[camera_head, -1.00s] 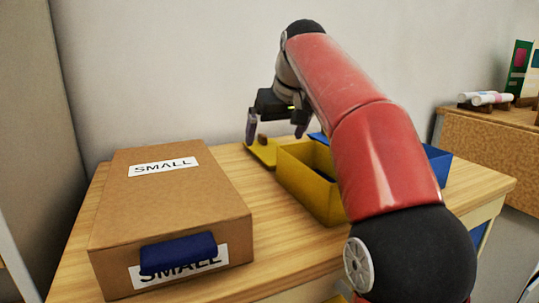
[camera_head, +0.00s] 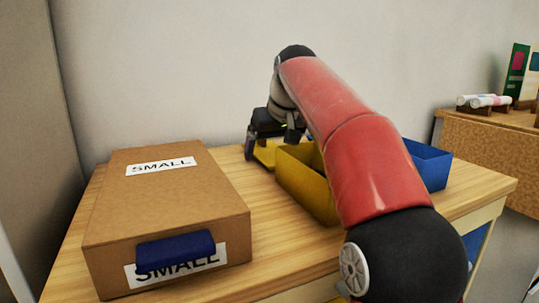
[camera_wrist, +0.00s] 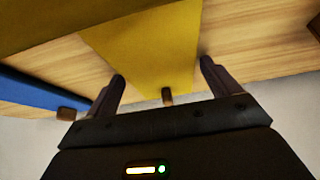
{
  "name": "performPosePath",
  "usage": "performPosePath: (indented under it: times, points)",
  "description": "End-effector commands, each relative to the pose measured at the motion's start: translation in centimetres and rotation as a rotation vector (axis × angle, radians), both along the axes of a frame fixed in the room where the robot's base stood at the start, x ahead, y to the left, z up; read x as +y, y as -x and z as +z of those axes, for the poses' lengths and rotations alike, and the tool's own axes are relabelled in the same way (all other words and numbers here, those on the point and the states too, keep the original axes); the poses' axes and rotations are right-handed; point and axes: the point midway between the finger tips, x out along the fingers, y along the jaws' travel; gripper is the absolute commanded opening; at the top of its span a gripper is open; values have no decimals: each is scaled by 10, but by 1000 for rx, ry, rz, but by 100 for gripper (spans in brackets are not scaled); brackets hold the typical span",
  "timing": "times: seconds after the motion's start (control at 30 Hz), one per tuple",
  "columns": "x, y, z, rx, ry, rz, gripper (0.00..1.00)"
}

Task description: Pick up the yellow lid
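The yellow lid (camera_head: 265,155) lies flat on the wooden table, behind the yellow box. In the wrist view the lid (camera_wrist: 150,50) is a yellow panel with a small brown knob (camera_wrist: 167,96) near its edge. My gripper (camera_wrist: 163,82) is open around the knob's sides, with a gap to each finger; I cannot tell whether the fingertips touch the lid. In the head view my gripper (camera_head: 272,148) is low over the lid and hides part of it.
The yellow box (camera_head: 300,180) stands close in front of the lid. A blue box (camera_head: 428,165) is to the right, behind my arm. A blue lid (camera_wrist: 30,96) with a brown knob lies beside the yellow one. A cardboard box (camera_head: 170,205) labelled SMALL fills the table's left.

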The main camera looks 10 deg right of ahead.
Motion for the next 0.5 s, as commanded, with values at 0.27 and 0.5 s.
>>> performPosePath:
  times: [0.27,0.5]
  points:
    - [0,0,-1,3,1,0,53]
    - [0,0,-1,4,0,0,52]
